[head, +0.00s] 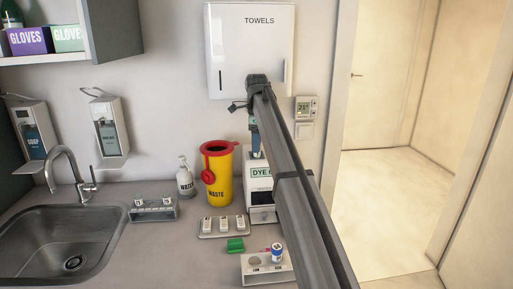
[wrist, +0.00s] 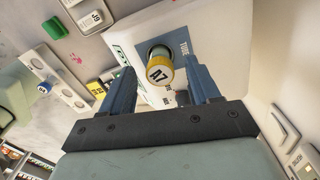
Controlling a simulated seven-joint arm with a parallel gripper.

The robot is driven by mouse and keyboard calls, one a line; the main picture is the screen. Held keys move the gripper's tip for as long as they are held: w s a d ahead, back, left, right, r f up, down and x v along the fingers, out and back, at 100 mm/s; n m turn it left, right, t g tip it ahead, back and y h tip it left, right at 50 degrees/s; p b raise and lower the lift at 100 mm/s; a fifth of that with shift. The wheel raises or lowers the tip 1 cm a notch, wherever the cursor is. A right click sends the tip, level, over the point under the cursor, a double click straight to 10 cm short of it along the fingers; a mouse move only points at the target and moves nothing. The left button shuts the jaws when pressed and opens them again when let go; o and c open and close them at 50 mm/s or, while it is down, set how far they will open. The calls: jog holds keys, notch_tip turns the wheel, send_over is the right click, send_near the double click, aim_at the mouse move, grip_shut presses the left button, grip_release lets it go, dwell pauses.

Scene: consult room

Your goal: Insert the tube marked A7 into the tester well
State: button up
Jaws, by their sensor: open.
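The tube marked A7 (wrist: 158,74) has a yellow cap and shows in the wrist view. It stands in the dark round well (wrist: 153,49) of the white tester (wrist: 215,45), beside a label reading "TUBE"; how deep it sits is hard to tell. My gripper (wrist: 160,82) is open, with one blue finger on each side of the cap and a visible gap on both sides. In the head view the tester (head: 258,170), marked "DYE", stands against the wall. My arm partly covers it, and my gripper (head: 255,138) is over its top. The tube is hidden there.
In front are a tray of white blocks (head: 222,234), a green block (head: 235,245) and a rack (head: 254,268) with a blue-capped tube. The sink is left.

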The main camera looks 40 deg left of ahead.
notch_tip(320, 180, up, 10)
jog(key=shift+f, duration=0.25)
dwell(0.6)
